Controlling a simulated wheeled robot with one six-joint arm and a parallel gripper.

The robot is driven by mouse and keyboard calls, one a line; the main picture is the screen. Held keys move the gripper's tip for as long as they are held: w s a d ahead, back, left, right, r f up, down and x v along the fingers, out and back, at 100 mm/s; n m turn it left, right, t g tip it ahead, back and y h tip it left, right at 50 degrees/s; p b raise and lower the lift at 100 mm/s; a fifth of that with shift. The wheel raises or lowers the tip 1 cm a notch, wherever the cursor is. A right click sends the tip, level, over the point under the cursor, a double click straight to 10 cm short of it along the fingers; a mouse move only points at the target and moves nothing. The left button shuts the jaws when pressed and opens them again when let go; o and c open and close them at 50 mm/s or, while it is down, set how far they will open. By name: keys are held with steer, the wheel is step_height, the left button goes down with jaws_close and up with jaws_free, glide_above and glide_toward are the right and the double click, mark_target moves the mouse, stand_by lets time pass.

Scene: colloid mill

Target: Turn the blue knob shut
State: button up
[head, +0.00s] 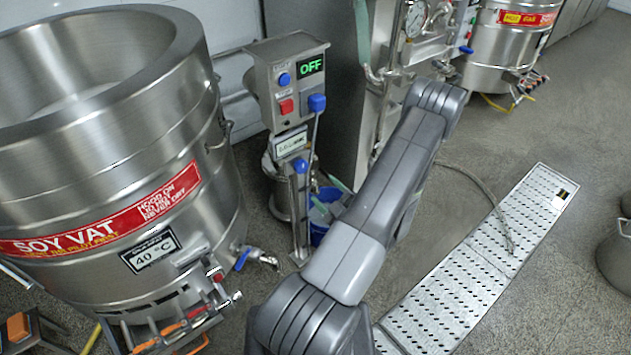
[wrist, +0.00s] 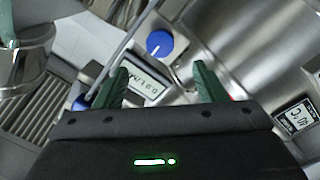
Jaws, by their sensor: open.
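The blue knob (head: 300,166) sits on a slim metal post, just below a white label plate (head: 291,143). In the wrist view the knob (wrist: 159,43) is round with a white pointer line. It lies just beyond the fingertips, centred between them, and no finger touches it. My gripper (wrist: 160,66) is open and empty, with its two green fingers either side of the label plate (wrist: 144,82). In the head view my gripper (head: 321,187) is partly hidden behind my arm, right of and slightly below the knob.
A control box (head: 290,80) reading OFF stands above the knob. A lever with a blue handle (head: 317,103) rises close beside it. The soy vat (head: 100,150) is on the left, with a blue-handled tap (head: 242,258).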

mark_target(304, 169)
steer(key=shift+v, duration=1.7)
steer(key=shift+w+a, duration=0.1)
steer(key=x, duration=1.3)
steer(key=shift+w+a, duration=0.2)
steer(key=shift+w, duration=0.05)
